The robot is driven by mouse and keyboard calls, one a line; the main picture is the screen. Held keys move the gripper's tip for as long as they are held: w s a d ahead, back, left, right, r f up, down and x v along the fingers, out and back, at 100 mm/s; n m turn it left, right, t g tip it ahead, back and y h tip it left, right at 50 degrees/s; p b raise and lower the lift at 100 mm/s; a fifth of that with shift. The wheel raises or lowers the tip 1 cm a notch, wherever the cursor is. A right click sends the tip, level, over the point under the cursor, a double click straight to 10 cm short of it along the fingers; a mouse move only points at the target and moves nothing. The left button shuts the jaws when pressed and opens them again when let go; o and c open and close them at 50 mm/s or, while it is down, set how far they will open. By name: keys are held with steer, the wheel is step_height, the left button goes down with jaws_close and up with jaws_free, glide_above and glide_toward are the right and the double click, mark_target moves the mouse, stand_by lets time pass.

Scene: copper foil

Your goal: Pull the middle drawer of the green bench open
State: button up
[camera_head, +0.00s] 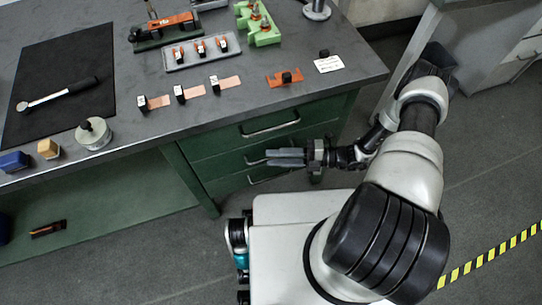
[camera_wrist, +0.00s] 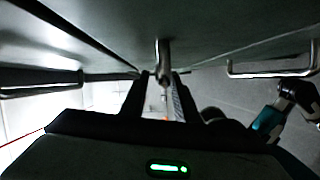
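The green bench (camera_head: 182,158) has a stack of drawers at its right end, each with a metal bar handle. The top drawer's handle (camera_head: 270,127) is clear. My gripper (camera_head: 283,157) is at the middle drawer and hides most of its handle (camera_head: 251,160). In the wrist view a metal handle (camera_wrist: 163,58) stands end-on between my two fingers (camera_wrist: 160,85), with a visible gap beside it. The fingers look apart, not closed on it. The lower handle (camera_head: 258,180) shows below my gripper. All the drawers look closed.
On the bench top lie a black mat (camera_head: 60,75), a grey tray (camera_head: 200,53), copper pieces and an orange part (camera_head: 283,79). In the wrist view other handles flank my fingers, on the left (camera_wrist: 40,88) and right (camera_wrist: 270,70). Open floor lies right of the bench.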

steer(key=shift+w+a, duration=0.1)
steer(key=shift+a, duration=0.85)
steer(key=shift+c, duration=0.3)
jaws_close()
